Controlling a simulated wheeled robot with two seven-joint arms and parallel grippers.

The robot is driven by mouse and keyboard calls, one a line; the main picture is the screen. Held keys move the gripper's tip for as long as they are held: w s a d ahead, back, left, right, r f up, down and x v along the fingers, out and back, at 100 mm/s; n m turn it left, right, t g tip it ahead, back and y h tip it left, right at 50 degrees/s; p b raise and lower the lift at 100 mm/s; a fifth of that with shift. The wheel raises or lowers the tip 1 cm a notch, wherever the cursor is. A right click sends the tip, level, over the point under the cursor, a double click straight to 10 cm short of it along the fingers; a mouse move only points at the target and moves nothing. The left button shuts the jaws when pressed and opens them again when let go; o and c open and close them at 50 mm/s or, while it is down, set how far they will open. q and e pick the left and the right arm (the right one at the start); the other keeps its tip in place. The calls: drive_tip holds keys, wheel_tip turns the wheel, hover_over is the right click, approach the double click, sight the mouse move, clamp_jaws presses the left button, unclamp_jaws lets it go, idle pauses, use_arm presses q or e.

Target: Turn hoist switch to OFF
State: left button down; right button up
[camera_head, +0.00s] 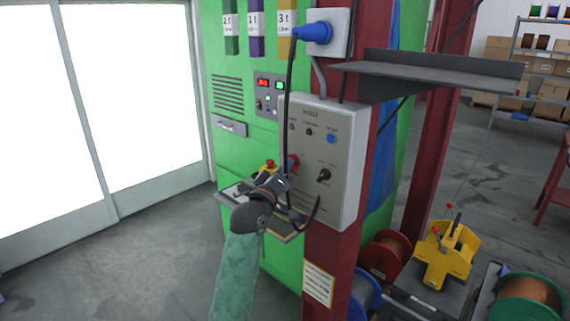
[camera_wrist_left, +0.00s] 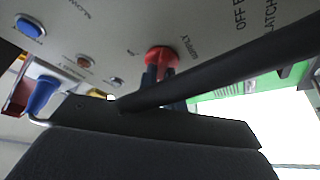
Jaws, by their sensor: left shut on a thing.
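A grey hoist control box (camera_head: 345,195) is mounted on a dark red column. A red switch knob (camera_head: 293,162) sits at the lower left of its face. In the left wrist view the red knob (camera_wrist_left: 162,54) shows beside lettering that reads like "SUPPLY". My left gripper (camera_head: 281,180) is at the knob; in the wrist view its dark fingers (camera_wrist_left: 162,76) are closed on it. The fingers partly hide the knob, so I cannot tell its exact turn position. A black selector (camera_head: 324,175) sits to its right. My right gripper is not in view.
A black cable (camera_head: 289,95) hangs from a blue plug (camera_head: 314,33) close to my left gripper and crosses the wrist view. A grey shelf (camera_head: 430,68) juts out at upper right. A green cabinet (camera_head: 231,140) stands behind. Spools and a yellow fixture (camera_head: 445,255) are at lower right.

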use_arm(q)
drive_tip(key=shift+r, duration=0.1)
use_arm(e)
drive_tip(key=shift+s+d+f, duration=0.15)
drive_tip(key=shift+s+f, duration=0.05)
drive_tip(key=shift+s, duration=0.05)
use_arm(q)
drive_tip(key=c, duration=1.5)
unclamp_jaws()
drive_tip(key=shift+a, duration=0.1)
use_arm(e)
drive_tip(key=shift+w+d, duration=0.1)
